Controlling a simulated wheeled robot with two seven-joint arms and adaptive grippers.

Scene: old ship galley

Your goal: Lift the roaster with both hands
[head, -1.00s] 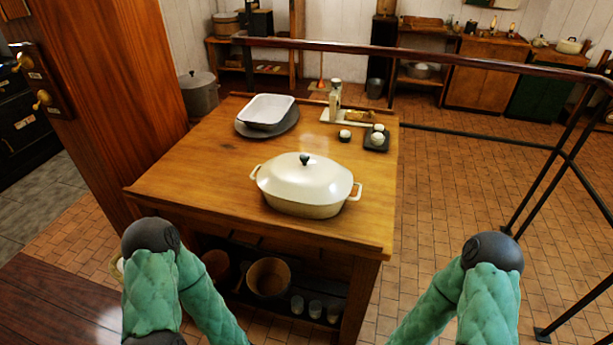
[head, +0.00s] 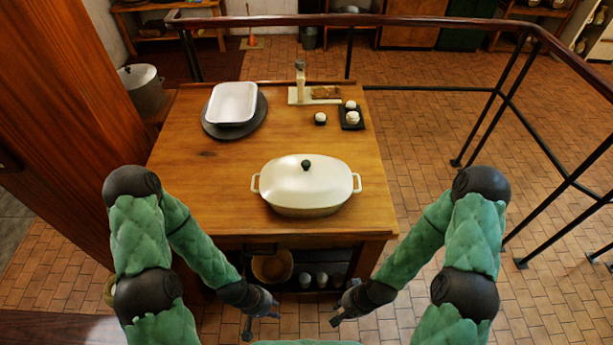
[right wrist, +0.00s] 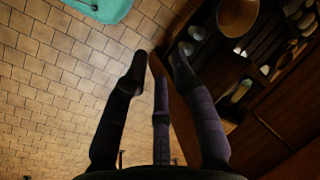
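The roaster (head: 306,190) is a cream oval pot with two side handles and a domed lid with a dark knob. It stands level near the front of the wooden table (head: 190,170), lid on. My left gripper (head: 262,324) is open and empty, in front of the table and below its top. My right gripper (head: 338,312) is also low in front of the table, apart from the roaster. In the right wrist view its fingers (right wrist: 160,68) are spread with nothing between them. The roaster does not show in that view.
A white dish (head: 232,103) on a dark plate (head: 260,118) sits at the back left. A bottle (head: 300,78) and a small dark tray (head: 347,124) with white items stand at the back right. A bowl (head: 272,266) and cups are on the shelf below. A railing (head: 400,21) runs behind.

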